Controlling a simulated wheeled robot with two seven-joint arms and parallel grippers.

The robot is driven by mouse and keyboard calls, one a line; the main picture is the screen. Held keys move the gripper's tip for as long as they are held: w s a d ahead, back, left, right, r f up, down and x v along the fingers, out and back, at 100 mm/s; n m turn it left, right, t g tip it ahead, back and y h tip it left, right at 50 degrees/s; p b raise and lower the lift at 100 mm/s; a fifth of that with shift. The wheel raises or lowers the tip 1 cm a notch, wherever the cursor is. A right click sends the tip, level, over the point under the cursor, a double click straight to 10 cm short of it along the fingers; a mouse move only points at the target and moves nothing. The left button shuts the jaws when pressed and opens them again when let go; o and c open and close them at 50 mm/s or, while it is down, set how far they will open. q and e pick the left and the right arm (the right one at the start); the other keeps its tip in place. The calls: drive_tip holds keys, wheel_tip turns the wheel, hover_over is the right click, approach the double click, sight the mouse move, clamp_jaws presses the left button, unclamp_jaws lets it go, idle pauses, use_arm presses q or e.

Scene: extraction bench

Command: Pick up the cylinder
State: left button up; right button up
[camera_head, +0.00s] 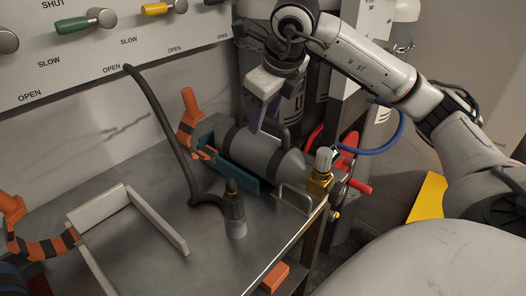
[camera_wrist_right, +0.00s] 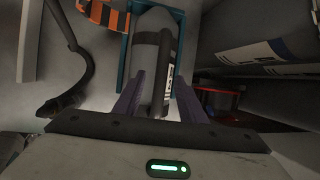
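The cylinder (camera_head: 255,150) is grey with dark bands and a black carry handle on top. It lies on its side in a teal cradle (camera_head: 237,182), with a brass valve (camera_head: 319,180) at its right end. My right gripper (camera_head: 258,118) points down at the cylinder near its handle. In the right wrist view the cylinder (camera_wrist_right: 148,55) lies ahead of the gripper. The two purple fingers (camera_wrist_right: 160,88) stand apart, with the handle (camera_wrist_right: 166,65) showing between them. Contact with the handle cannot be made out. My left gripper is not in view.
A black hose ends in a nozzle (camera_head: 235,212) standing on the metal bench (camera_head: 200,245). An empty pale bracket (camera_head: 148,218) is at the left. A valve panel (camera_head: 105,50) lines the wall; a blue hose (camera_head: 380,148) hangs at the right.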

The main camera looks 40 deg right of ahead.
clamp_jaws()
idle(1.4)
drive_tip(key=shift+w+r, duration=0.1)
drive_tip(key=shift+r, duration=0.1)
